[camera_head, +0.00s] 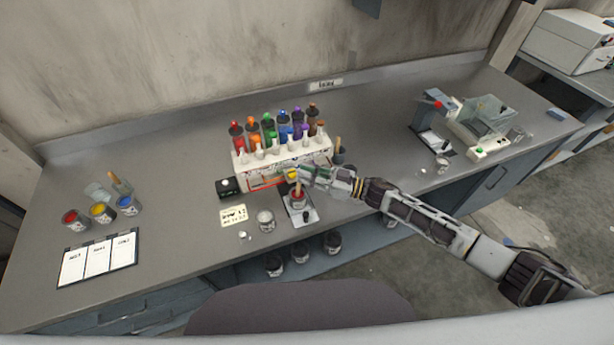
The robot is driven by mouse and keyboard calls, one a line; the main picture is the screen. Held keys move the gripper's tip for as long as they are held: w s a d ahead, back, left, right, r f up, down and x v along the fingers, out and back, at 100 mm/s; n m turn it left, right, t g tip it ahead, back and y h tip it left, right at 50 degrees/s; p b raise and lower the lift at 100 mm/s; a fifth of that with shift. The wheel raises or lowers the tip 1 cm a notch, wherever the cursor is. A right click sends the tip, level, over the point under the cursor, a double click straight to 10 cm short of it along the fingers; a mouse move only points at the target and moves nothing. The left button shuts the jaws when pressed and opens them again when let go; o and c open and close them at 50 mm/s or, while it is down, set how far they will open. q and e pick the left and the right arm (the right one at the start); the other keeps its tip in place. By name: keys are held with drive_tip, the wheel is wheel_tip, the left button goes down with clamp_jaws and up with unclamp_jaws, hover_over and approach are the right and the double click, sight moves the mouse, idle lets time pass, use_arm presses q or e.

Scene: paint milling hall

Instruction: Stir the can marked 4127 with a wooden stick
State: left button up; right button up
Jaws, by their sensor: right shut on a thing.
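My right gripper (304,175) reaches in from the right and is shut on a wooden stick (298,188). The stick points down at a small open can (297,203) on a pale plate (311,217). Its lower end is at the can's mouth; I cannot tell how deep it goes. The contents at the mouth look reddish. A second small can (265,220) stands to the left. The markings on both cans are too small to read. A dark cup (339,156) with a stick-like thing stands behind my gripper. My left gripper is out of view.
A white rack (240,165) of coloured bottles stands right behind my gripper. A glass-sided instrument (487,122) stands at right.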

drive_tip(key=shift+r, duration=1.5)
drive_tip(key=shift+r, duration=2.5)
drive_tip(key=shift+a, duration=0.1)
